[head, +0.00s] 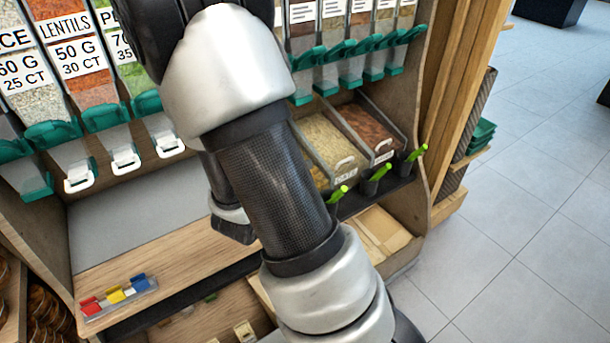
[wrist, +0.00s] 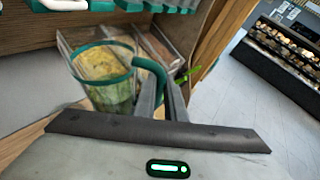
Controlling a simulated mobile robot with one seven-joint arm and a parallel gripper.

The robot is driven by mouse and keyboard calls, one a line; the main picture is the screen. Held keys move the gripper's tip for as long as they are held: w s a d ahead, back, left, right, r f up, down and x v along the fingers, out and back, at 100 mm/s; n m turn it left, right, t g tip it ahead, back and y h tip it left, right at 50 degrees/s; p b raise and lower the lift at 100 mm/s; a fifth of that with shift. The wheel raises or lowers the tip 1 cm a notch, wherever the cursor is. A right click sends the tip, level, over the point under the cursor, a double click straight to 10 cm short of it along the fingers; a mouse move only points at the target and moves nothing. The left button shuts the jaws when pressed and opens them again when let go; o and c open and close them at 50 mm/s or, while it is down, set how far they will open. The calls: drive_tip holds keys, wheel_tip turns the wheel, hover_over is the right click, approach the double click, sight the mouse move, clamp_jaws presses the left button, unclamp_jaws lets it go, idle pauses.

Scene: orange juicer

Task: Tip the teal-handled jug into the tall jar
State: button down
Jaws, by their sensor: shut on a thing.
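The jug (wrist: 108,82) is clear, with a teal rim and a teal handle (wrist: 157,70). It shows in the wrist view, left of my gripper (wrist: 161,98). My gripper is shut on the handle, with a finger on either side of it. The jug looks roughly upright. Yellowish green shows through its wall; I cannot tell contents from the bins behind. In the head view my arm hides the jug and my gripper. I cannot make out the tall jar in either view.
Dispensers with teal spouts (head: 108,116) line the back above a wooden counter (head: 170,262). Open bins (head: 328,148) with green-handled scoops (head: 340,194) stand at the right. Coloured clips (head: 116,296) lie at the counter's front left. Floor (head: 500,220) is clear at far right.

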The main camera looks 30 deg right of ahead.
drive_tip(key=shift+w+a+r+p, duration=0.2)
drive_tip(key=shift+r+p, duration=0.3)
drive_tip(key=shift+p, duration=0.15)
drive_tip(key=shift+w+a+r+n+h+p, duration=0.3)
drive_tip(key=shift+a+r+n+h+p, duration=0.1)
drive_tip(key=shift+n+p, duration=0.15)
drive_tip(key=a+n+h, duration=0.1)
drive_tip(key=n, duration=0.1)
drive_tip(key=w+a+n+h+b, duration=0.1)
drive_tip(key=n+h, duration=0.1)
drive_tip(key=n, duration=0.1)
drive_tip(key=w+a+n+t+h, duration=0.1)
drive_tip(key=n, duration=0.2)
drive_tip(key=shift+w+a+n+b, duration=0.1)
drive_tip(key=shift+w+n+b, duration=0.05)
drive_tip(key=shift+n+b, duration=0.15)
drive_tip(key=shift+w+a+f+n+t+h, duration=0.35)
drive_tip(key=shift+a+f+n+t, duration=0.2)
drive_tip(key=shift+n, duration=0.35)
drive_tip(key=shift+w+a+f+n+t+h, duration=0.25)
drive_tip(key=shift+w+a+f+n+t, duration=0.3)
drive_tip(key=shift+n, duration=0.3)
drive_tip(key=shift+w+a+r+n+t+p, duration=0.25)
drive_tip(key=shift+w+a+n+t+p, duration=0.25)
drive_tip(key=shift+a+n, duration=0.45)
drive_tip(key=shift+w+a+r+n+t+p, duration=0.2)
drive_tip(key=shift+w+a+n+t+p, duration=0.25)
drive_tip(key=shift+n, duration=0.8)
drive_tip(key=shift+a, duration=0.1)
